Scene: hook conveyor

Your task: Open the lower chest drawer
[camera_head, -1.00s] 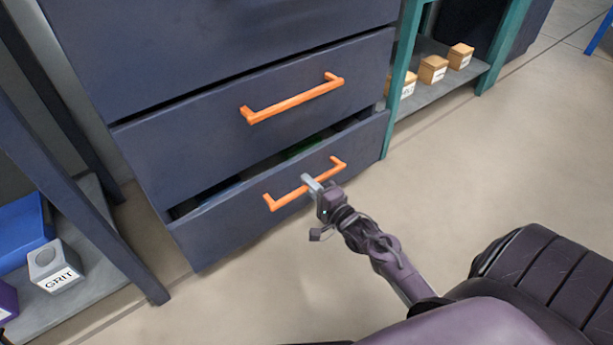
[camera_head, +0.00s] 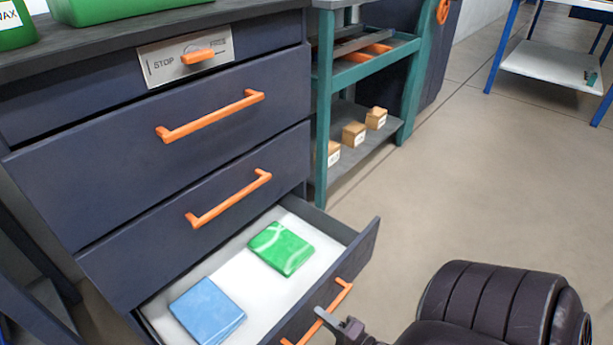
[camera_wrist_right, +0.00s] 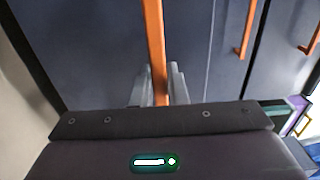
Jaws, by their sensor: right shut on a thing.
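The lower chest drawer (camera_head: 362,250) stands pulled out well from the dark blue chest (camera_head: 130,262). Its white inside shows a green folded cloth-like item (camera_head: 282,248) and a blue one (camera_head: 207,311) lying flat. My right gripper (camera_head: 330,318) is at the drawer's orange handle (camera_head: 343,294), near the bottom edge of the head view. In the right wrist view the fingers (camera_wrist_right: 158,86) are closed around the orange handle bar (camera_wrist_right: 154,45), one on each side. The left gripper is in no view.
The two drawers above, with orange handles (camera_head: 230,198) (camera_head: 212,115), are shut. A STOP panel (camera_head: 186,56) is at the top. Right of the chest stands a green-framed shelf (camera_head: 322,110) with small wooden boxes (camera_head: 354,134). The floor (camera_head: 450,170) to the right is clear.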

